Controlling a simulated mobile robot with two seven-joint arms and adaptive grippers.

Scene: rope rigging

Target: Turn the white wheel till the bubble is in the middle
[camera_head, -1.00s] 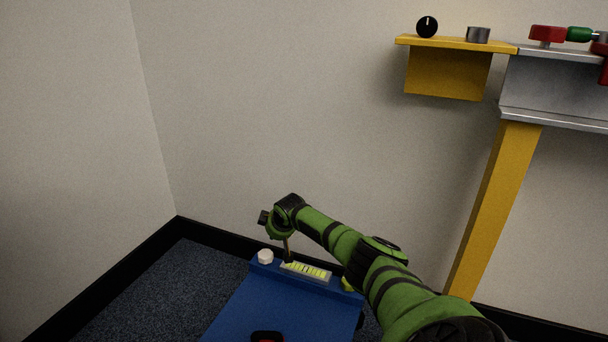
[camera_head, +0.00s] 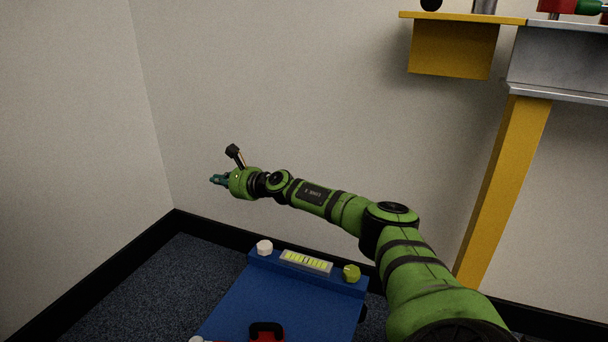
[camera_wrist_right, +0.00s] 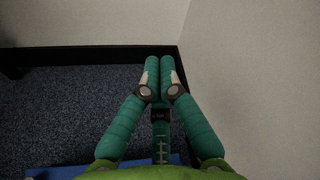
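The white wheel (camera_head: 265,247) sits at the back left corner of the blue bench (camera_head: 262,300). Beside it, a level with a bright yellow-green vial (camera_head: 306,262) lies along the bench's back edge; the bubble is too small to place surely. My right gripper (camera_head: 214,180) is in the air above and left of the wheel in the picture, apart from it, pointing left. In the right wrist view its teal fingers (camera_wrist_right: 159,72) are together at the tips with nothing seen between them. My left gripper is not in view.
A yellow-green knob (camera_head: 352,273) is at the bench's back right. A red object with a black handle (camera_head: 267,333) and another white piece (camera_head: 197,339) are near the front. Walls and a black skirting (camera_head: 190,222) close the corner. A yellow shelf (camera_head: 455,48) is upper right.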

